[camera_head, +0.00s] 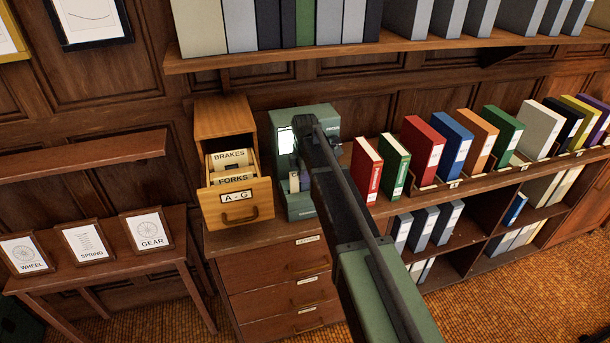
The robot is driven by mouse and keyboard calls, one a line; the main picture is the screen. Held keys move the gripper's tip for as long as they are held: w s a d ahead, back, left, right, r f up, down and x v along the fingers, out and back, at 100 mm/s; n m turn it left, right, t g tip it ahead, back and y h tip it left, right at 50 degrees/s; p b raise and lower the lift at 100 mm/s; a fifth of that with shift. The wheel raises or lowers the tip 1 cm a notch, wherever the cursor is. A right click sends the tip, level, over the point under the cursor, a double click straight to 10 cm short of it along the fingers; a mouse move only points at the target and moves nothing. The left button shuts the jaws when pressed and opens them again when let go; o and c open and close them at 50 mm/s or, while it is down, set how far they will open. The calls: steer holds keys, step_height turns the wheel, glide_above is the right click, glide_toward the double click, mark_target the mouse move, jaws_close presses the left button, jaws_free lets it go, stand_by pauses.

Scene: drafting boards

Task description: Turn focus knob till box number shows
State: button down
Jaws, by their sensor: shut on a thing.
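The green reader (320,115) stands on the wooden cabinet, behind my arm. The left part of its lit, pale screen (286,141) shows; my arm covers the rest, and I cannot read a box number on it. My gripper (334,147) is at the reader's right front side, shut on what appears to be the focus knob. The knob itself is hidden by the gripper and arm, so its turn cannot be seen.
An open file drawer (236,204) marked A - G juts out left of the reader. Red (366,170) and green (394,165) binders stand close on the right. A shelf (380,47) of binders runs above. Framed cards (85,243) stand on the left table.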

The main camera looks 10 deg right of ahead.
steer(key=shift+f+b, duration=0.5)
steer(key=shift+f, duration=0.05)
steer(key=c, duration=1.2)
jaws_free()
step_height(320, 180, up, 11)
steer(key=p, duration=1.1)
steer(key=shift+f, duration=0.1)
